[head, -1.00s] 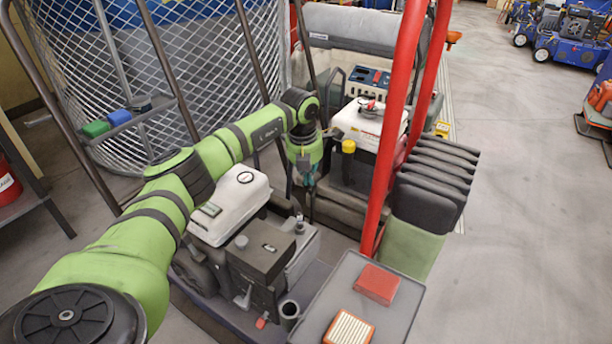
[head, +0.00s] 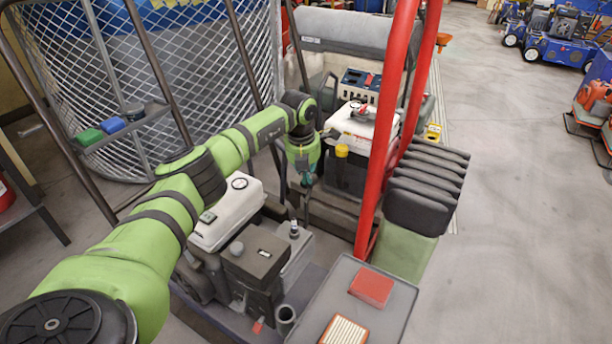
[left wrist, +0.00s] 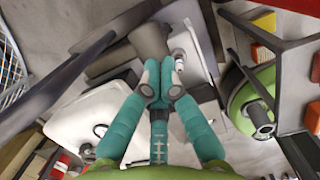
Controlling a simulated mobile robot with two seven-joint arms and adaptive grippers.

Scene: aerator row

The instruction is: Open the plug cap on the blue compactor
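In the head view my left arm reaches over a near machine with a white tank (head: 228,205) and dark engine block (head: 255,253). My left gripper (head: 308,182) points down beyond them. In the left wrist view its teal fingers (left wrist: 160,80) are bunched at the tips, seemingly shut, with nothing visible between them. A pale plug-like fitting (left wrist: 178,60) shows just past the tips, apart from them as far as I can see. A similar upright fitting stands on the near machine (head: 294,229). Blue machines (head: 562,50) stand far right; I cannot tell which machine is the compactor. My right gripper is not in view.
A second white-topped machine (head: 362,127) with a yellow cap (head: 341,151) stands behind. Red posts (head: 385,130) rise right of the gripper. A grey tray (head: 392,318) holds a red block (head: 372,287) and an orange filter (head: 344,331).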

